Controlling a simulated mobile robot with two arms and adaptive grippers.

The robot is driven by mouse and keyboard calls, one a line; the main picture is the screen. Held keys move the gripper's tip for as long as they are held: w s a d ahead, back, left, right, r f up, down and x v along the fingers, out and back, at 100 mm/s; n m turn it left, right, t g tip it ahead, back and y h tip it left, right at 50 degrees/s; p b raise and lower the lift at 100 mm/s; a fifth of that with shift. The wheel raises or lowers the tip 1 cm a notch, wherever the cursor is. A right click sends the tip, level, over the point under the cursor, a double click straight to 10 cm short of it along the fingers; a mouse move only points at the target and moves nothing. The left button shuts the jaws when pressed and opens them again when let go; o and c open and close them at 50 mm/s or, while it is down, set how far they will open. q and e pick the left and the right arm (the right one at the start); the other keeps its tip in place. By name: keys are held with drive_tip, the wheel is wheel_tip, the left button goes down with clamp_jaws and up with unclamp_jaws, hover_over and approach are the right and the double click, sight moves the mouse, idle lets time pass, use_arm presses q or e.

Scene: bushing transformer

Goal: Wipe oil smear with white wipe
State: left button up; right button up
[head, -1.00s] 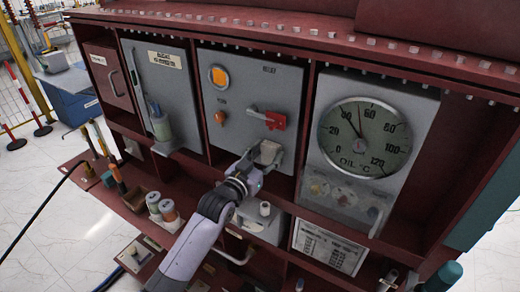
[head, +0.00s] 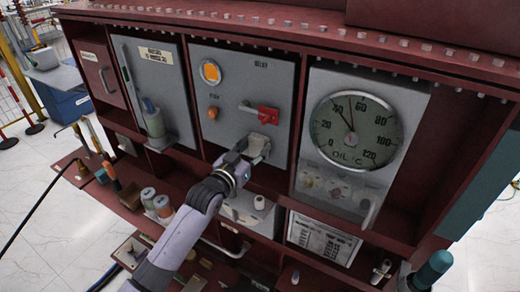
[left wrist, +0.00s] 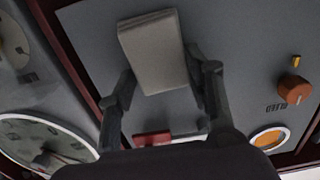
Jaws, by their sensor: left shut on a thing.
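The white wipe (head: 258,146) is a pale, thick block. In the left wrist view the wipe (left wrist: 155,52) sits between the two dark fingers. My left gripper (head: 246,154) is shut on it, in front of the lower part of the grey relay door, just below the red handle. I cannot tell whether the wipe touches the door. The oil smear cannot be made out for certain; cloudy marks and round fittings (head: 325,184) show on the panel below the oil gauge. My right gripper is out of view.
The red switch handle (head: 266,115) projects from the door above the wipe. The oil gauge (head: 352,130) is to the right. A grey box (head: 247,212) is below the gripper. Jars (head: 149,198) and tools stand on the lower left shelf. The cabinet's dark red dividers stick out.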

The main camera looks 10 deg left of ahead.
use_arm(q)
drive_tip(key=shift+w+a+b, duration=0.35)
drive_tip(key=shift+a, duration=0.7)
drive_tip(key=shift+w+a+b, duration=0.4)
drive_tip(key=shift+a, duration=0.65)
drive_tip(key=shift+w+a+b, duration=0.35)
drive_tip(key=shift+a, duration=0.7)
drive_tip(key=shift+w+a, duration=0.15)
drive_tip(key=shift+a, duration=0.35)
drive_tip(key=shift+d, duration=0.1)
drive_tip(key=shift+s+a+p, duration=0.25)
drive_tip(key=shift+s+p, duration=0.2)
drive_tip(key=shift+s, duration=0.2)
drive_tip(key=p, duration=0.2)
approach(239, 132)
drive_tip(key=shift+w, duration=0.15)
drive_tip(key=shift+f, duration=0.1)
